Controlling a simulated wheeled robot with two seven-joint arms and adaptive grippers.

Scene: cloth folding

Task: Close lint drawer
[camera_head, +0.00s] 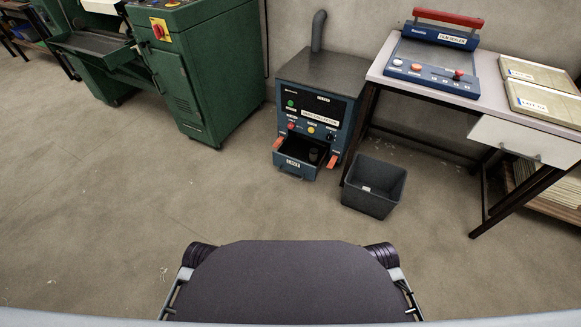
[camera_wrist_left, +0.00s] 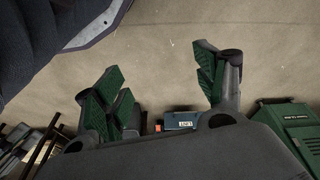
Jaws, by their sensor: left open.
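The lint drawer (camera_head: 298,164) is the blue-fronted drawer low on the grey and blue machine (camera_head: 318,95). It is pulled out, and a dark round thing shows inside it. Its labelled front (camera_wrist_left: 182,121) also shows small in the left wrist view, some way beyond my fingers. My left gripper (camera_wrist_left: 160,85) is open and empty in that view, its green-padded fingers wide apart over bare floor. It touches nothing. Neither gripper shows in the head view, and my right gripper is out of sight.
A dark bin (camera_head: 374,187) stands on the floor right of the drawer. A table (camera_head: 464,85) with a blue sealing device (camera_head: 435,55) stands further right. A green machine (camera_head: 205,75) stands at the left. The floor (camera_head: 200,200) before the drawer is clear.

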